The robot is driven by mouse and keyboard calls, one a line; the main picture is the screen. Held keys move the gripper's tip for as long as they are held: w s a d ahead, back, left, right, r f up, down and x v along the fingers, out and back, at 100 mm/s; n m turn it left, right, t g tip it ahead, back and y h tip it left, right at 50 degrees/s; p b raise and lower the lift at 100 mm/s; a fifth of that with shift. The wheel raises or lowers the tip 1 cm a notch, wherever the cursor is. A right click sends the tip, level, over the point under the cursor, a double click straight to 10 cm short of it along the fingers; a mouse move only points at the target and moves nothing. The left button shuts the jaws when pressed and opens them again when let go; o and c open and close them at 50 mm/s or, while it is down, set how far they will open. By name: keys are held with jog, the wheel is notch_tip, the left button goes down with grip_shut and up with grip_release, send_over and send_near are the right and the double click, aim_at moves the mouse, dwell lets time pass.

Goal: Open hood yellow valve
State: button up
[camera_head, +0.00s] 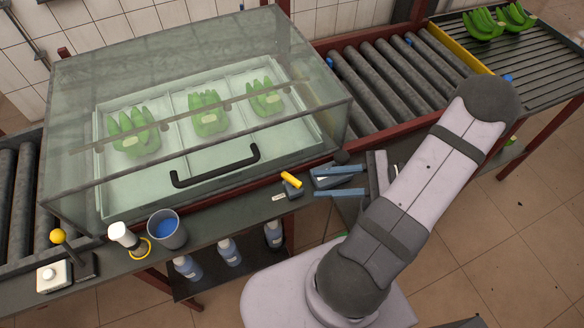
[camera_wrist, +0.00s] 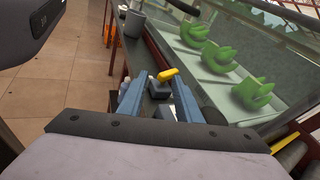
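The yellow valve handle (camera_head: 291,181) sits on a small dark block at the front edge of the bench, right of the hood's black handle (camera_head: 215,167). The glass hood (camera_head: 200,50) is down over a white tray holding green banana bunches (camera_head: 208,114). My gripper (camera_head: 316,182) is open, its two blue fingers apart and empty, just right of the valve. In the wrist view, the yellow valve handle (camera_wrist: 168,75) lies ahead, just beyond the fingertips of my gripper (camera_wrist: 158,86). No contact with it shows.
A grey cup (camera_head: 167,230), a white-topped item (camera_head: 125,237) and a yellow-knobbed lever (camera_head: 57,237) stand along the bench front to the left. Bottles (camera_head: 230,252) stand on the shelf below. A roller conveyor (camera_head: 390,80) runs behind to the right.

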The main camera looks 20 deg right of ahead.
aim_at(292, 178)
jog(key=shift+s+a+f+m+t+h+p, duration=0.25)
jog(key=shift+a+m+t+h+p, duration=0.45)
jog(key=shift+m+t, duration=0.9)
jog(key=shift+a+f+m+t+h+p, duration=0.4)
jog(key=shift+m+t+h+p, duration=0.45)
jog(key=shift+m+t+h, duration=0.7)
jog(key=shift+s+a+f+m+t+h+p, duration=0.2)
jog(key=shift+a+m+t+h+p, duration=0.5)
jog(key=shift+m+t, duration=0.95)
jog(key=shift+w, duration=0.1)
jog(key=shift+p+x, duration=0.95)
jog(key=shift+x, duration=1.05)
jog(key=shift+p+x, duration=0.6)
jog(key=shift+x, duration=1)
jog(key=shift+f, duration=0.1)
grip_shut()
